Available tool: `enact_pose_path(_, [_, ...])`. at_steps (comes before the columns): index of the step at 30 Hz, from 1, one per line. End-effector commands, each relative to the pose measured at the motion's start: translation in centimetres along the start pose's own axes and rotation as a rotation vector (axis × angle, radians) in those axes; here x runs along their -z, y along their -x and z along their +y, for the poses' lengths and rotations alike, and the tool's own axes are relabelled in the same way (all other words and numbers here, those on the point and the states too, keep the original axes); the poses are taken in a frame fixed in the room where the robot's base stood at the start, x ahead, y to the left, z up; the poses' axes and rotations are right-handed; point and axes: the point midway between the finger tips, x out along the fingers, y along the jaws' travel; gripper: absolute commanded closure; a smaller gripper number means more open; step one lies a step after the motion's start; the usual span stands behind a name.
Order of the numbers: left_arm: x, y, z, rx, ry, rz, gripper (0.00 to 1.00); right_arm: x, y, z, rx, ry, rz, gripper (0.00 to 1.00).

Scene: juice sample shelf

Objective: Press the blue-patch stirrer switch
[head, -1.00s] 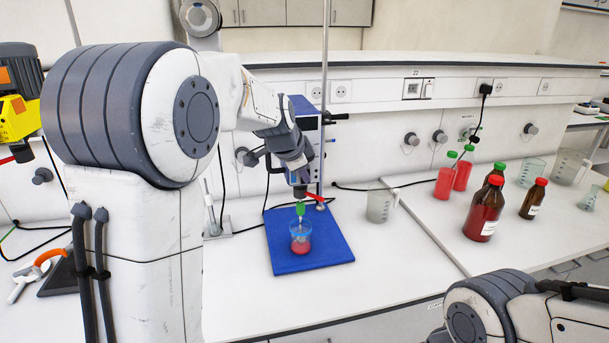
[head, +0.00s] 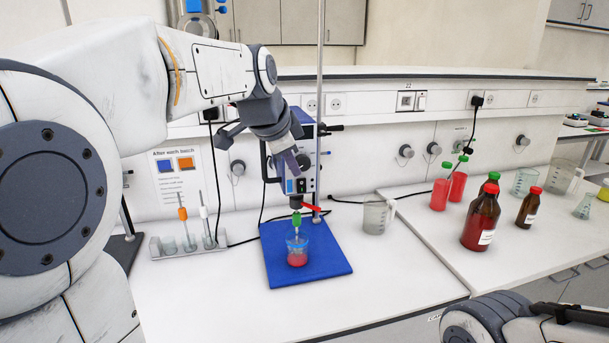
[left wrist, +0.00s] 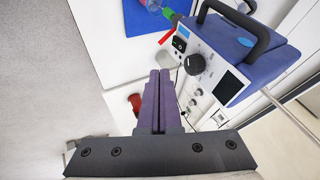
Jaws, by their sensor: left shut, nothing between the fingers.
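The stirrer (head: 309,172) is a blue and white box on an upright rod, its shaft with a green fitting reaching down to a beaker of red liquid (head: 297,258). A small blue patch (head: 290,186) shows low on its front, beside a dark switch. In the left wrist view the stirrer (left wrist: 225,60) shows a black knob (left wrist: 194,64), a dark screen and a dark switch (left wrist: 180,43). My left gripper (head: 296,165) is shut and empty, in front of the stirrer; its fingers (left wrist: 160,75) point toward the panel. Contact cannot be told. My right gripper is out of view.
A blue mat (head: 330,268) lies under the beaker. A rack with upright sticks (head: 170,250) stands at left, and a clear jug (head: 376,217) at right. Red bottles (head: 481,220) stand farther right. The front of the bench is clear.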

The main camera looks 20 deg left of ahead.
Motion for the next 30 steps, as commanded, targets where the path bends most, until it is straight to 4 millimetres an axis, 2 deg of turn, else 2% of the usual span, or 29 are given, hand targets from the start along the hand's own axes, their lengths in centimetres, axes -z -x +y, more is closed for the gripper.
enact_pose_path(10, [0.0,0.1,0.1,-0.003,0.002,-0.001,1.0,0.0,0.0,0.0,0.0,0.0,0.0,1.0])
enact_pose_path(11, [0.1,0.0,0.5,-0.008,0.003,-0.001,1.0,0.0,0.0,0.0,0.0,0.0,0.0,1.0])
enact_pose_path(13, [0.6,-0.5,2.3,-0.042,0.016,0.0,1.0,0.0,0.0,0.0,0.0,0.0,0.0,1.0])
enact_pose_path(14, [0.8,-0.8,3.6,-0.064,0.026,-0.001,1.0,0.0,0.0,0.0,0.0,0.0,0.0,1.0])
enact_pose_path(16, [1.5,-1.7,8.0,-0.138,0.057,-0.011,1.0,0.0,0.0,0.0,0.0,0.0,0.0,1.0])
enact_pose_path(17, [1.7,-2.0,10.3,-0.176,0.073,-0.021,1.0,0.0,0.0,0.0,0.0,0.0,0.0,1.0])
enact_pose_path(19, [1.5,-2.6,16.3,-0.269,0.116,-0.059,1.0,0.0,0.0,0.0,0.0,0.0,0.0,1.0])
enact_pose_path(21, [0.5,-2.7,22.3,-0.351,0.156,-0.117,1.0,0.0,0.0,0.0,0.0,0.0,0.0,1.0])
enact_pose_path(24, [-2.2,-2.2,29.5,-0.434,0.202,-0.216,1.0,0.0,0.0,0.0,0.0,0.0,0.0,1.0])
enact_pose_path(27, [-5.4,-1.5,34.5,-0.475,0.232,-0.312,1.0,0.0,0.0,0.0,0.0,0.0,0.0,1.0])
enact_pose_path(30, [-8.0,-0.9,37.3,-0.488,0.251,-0.382,1.0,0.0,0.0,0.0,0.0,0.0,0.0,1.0])
